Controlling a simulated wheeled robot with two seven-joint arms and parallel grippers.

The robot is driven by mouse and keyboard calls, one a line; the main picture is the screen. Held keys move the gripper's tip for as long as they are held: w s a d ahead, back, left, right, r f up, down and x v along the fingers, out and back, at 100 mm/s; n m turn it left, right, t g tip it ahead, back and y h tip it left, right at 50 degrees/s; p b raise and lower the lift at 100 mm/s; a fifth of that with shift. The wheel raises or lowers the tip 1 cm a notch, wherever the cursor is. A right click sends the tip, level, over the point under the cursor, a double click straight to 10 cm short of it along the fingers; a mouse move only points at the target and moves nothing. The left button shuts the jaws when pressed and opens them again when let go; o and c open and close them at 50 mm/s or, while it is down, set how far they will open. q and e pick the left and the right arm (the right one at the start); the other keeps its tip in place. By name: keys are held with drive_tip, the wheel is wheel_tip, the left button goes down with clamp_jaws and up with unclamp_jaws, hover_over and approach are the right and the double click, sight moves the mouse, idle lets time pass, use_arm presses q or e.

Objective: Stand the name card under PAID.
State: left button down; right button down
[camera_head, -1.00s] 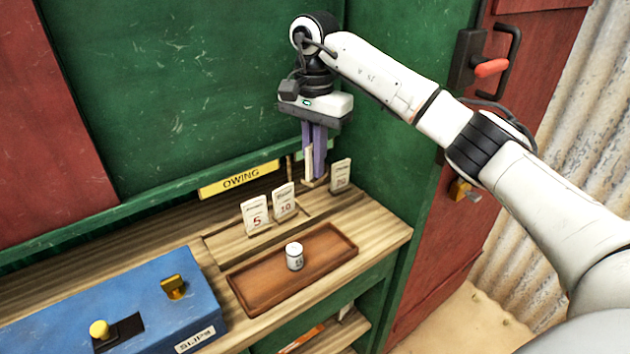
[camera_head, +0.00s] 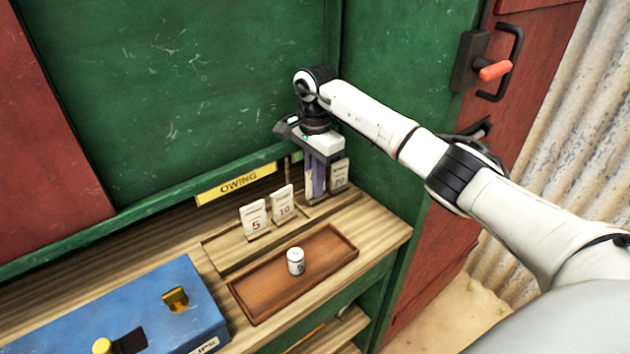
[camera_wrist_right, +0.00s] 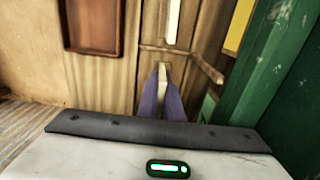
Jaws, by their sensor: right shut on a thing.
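My right gripper (camera_head: 315,190) is low at the back right of the counter, just left of a pale standing card (camera_head: 339,174). It is shut on a pale upright card (camera_head: 308,180), which shows beside its purple fingers; its writing cannot be read. In the right wrist view the card (camera_wrist_right: 163,76) shows as a thin pale edge between the fingertips. Whether its foot touches the ledge cannot be told. Cards marked 5 (camera_head: 254,219) and 10 (camera_head: 283,203) stand in a wooden rack, below the yellow OWING sign (camera_head: 237,184). No PAID sign is visible. My left gripper is out of view.
A brown tray (camera_head: 258,303) holding a small white container (camera_head: 295,261) lies in front of the rack. A blue box (camera_head: 90,319) stands at the front left. The green side wall (camera_head: 400,105) is close to the right of the gripper.

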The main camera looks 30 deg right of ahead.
drive_tip(key=shift+f+b, duration=0.4)
drive_tip(key=shift+f, duration=0.15)
drive_tip(key=c, duration=1.9)
unclamp_jaws()
drive_tip(key=shift+s, duration=0.1)
wheel_tip(320, 180, up, 13)
drive_tip(key=shift+r+b, duration=0.1)
drive_tip(key=shift+b, duration=0.35)
